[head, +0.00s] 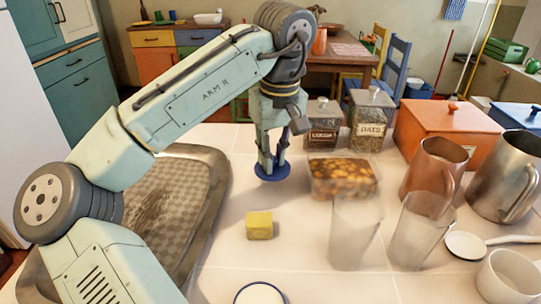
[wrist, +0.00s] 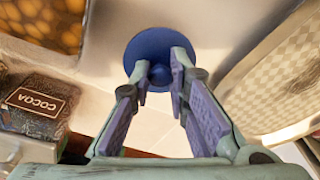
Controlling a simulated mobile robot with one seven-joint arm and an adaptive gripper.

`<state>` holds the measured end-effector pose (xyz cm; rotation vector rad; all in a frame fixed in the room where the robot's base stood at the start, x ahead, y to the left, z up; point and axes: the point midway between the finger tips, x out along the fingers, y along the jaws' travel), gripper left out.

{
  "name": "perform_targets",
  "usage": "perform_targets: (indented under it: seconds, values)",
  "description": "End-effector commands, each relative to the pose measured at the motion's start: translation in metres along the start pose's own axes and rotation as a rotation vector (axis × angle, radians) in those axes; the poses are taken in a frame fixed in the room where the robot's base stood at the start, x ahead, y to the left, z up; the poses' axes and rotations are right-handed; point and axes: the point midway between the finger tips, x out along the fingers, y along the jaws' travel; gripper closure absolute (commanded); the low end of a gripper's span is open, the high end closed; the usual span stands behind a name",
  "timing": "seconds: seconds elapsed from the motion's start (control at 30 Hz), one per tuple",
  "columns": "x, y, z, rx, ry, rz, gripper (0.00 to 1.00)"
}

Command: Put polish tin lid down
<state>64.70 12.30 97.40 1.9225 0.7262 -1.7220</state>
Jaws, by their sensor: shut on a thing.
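The blue polish tin lid (head: 272,175) is a round disc, seen at the middle of the head view. In the wrist view the lid (wrist: 150,42) has a small knob between my fingertips. My gripper (head: 273,162) points down and is shut on this knob; its fingers also show in the wrist view (wrist: 161,78). The lid is roughly level, close over the pale counter; I cannot tell whether it touches. A round, white-topped container with a blue rim (head: 260,294), perhaps the tin, is cut off at the bottom edge of the head view.
A yellow block (head: 259,225) sits in front of the lid. A sink basin (head: 215,200) lies left. Cocoa (head: 323,125) and oats (head: 370,118) jars stand behind right. Clear containers (head: 357,235) and a copper jug (head: 432,168) crowd the right. Bare counter surrounds the block.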

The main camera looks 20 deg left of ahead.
Motion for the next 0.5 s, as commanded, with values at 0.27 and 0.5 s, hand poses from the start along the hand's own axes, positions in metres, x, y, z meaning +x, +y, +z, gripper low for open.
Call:
perform_targets:
  seconds: [0.27,0.5]
  values:
    - [0.004,0.008,-0.025,0.0,-0.002,0.001,1.0]
    - [0.036,0.009,-0.025,0.0,0.0,-0.002,1.0]
